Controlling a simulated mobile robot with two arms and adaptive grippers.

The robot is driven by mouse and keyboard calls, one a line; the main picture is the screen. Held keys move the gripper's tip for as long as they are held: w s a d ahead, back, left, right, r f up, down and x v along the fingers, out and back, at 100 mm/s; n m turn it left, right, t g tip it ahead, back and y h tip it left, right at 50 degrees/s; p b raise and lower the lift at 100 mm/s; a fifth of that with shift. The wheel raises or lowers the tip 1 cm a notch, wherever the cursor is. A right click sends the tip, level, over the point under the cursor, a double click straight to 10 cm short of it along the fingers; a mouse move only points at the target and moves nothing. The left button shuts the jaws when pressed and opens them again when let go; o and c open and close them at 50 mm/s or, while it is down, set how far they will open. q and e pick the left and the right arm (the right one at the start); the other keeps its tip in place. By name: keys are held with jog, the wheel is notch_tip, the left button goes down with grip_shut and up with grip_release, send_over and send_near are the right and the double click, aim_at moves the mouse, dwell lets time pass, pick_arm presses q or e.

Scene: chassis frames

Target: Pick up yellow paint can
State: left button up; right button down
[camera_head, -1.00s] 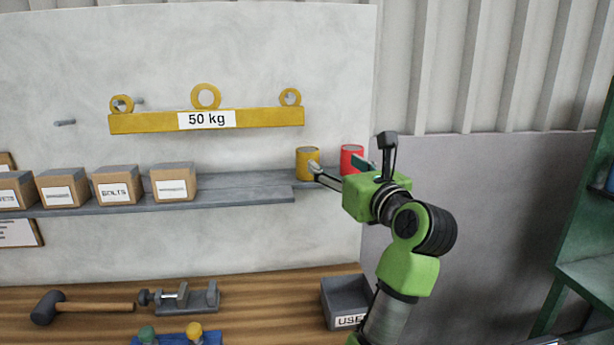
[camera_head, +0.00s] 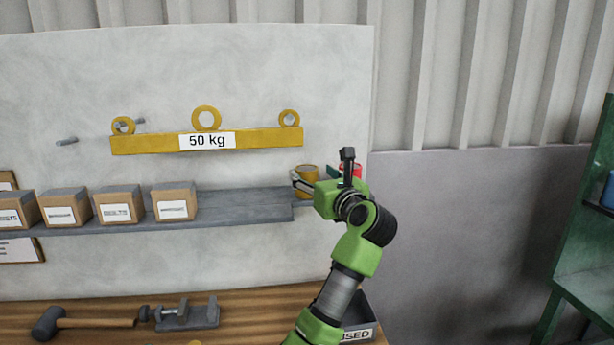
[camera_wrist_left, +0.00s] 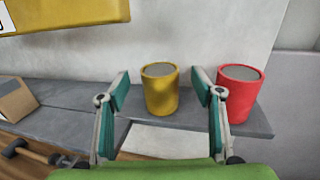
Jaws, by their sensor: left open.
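The yellow paint can (camera_head: 307,171) stands upright on the right end of the grey wall shelf (camera_head: 250,206). In the left wrist view the yellow can (camera_wrist_left: 160,92) shows between the two spread fingers, with visible space on both sides. My left gripper (camera_head: 314,179) is open and close in front of the can; in the left wrist view its fingertips (camera_wrist_left: 159,82) show on either side of it. In the head view the gripper hides part of the can. My right gripper is not in view.
A red can (camera_wrist_left: 238,95) stands right of the yellow one, close behind the right finger. A yellow 50 kg bar (camera_head: 270,139) is on the wall above. Several cardboard boxes (camera_head: 174,203) stand on the shelf's left. A dark bin (camera_head: 360,318) sits on the bench below.

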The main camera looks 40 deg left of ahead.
pick_arm(q)
jog(key=x, duration=0.2)
jog(key=shift+a+f, duration=0.1)
jog(key=shift+a, duration=0.2)
jog(key=shift+d, duration=0.15)
jog(key=c, duration=1.4)
jog(key=shift+r, duration=0.2)
